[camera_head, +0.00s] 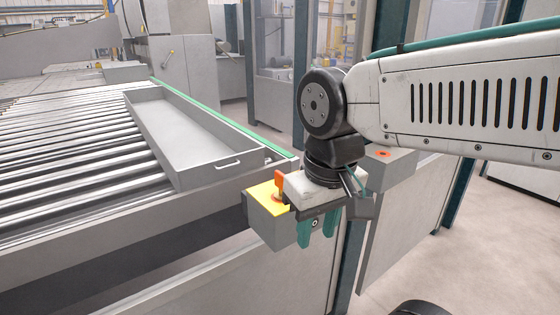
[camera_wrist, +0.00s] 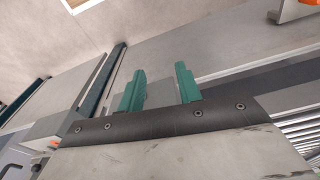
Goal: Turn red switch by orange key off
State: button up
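A grey box with a yellow top (camera_head: 266,197) stands at the corner of the roller table. An upright orange-red piece (camera_head: 279,181) rises from a round red base on it; I cannot tell key from switch here. My gripper (camera_head: 318,238) is just right of this box, its green fingers pointing down, and its body hides the box's right side. In the wrist view the fingers (camera_wrist: 161,82) are apart with nothing between them. A second grey box (camera_head: 398,173) with a flat orange-red part (camera_head: 383,154) on top stands behind my gripper to the right.
A long grey tray (camera_head: 232,155) with a handle lies on the rollers (camera_head: 70,150) at left. A green rail (camera_head: 225,120) runs along the table's far edge. Dark posts and panels (camera_head: 400,225) stand behind my arm. Open floor (camera_head: 490,240) lies at right.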

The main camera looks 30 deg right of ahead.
jog(key=w+d+r+m, duration=0.2)
jog(key=w+d+m, duration=0.2)
jog(key=w, duration=0.2)
jog(key=w+d+r+m, duration=0.2)
jog(key=w+d+m, duration=0.3)
jog(key=w, duration=0.1)
jog(key=w+d+r+m+g, duration=0.1)
jog(key=w+d+r+m, duration=0.1)
jog(key=w+d+m, duration=0.2)
jog(key=shift+w+d+r+m, duration=0.2)
jog(key=shift+w+m, duration=0.1)
jog(key=shift+w, duration=0.45)
jog(key=shift+w+d+r+m, duration=0.15)
jog(key=shift+w+m, duration=0.15)
jog(key=shift+w, duration=0.45)
jog(key=shift+w+d+f, duration=0.1)
jog(key=shift+f, duration=0.35)
notch_tip(320, 180, down, 7)
jog(key=shift+c, duration=0.3)
grip_shut()
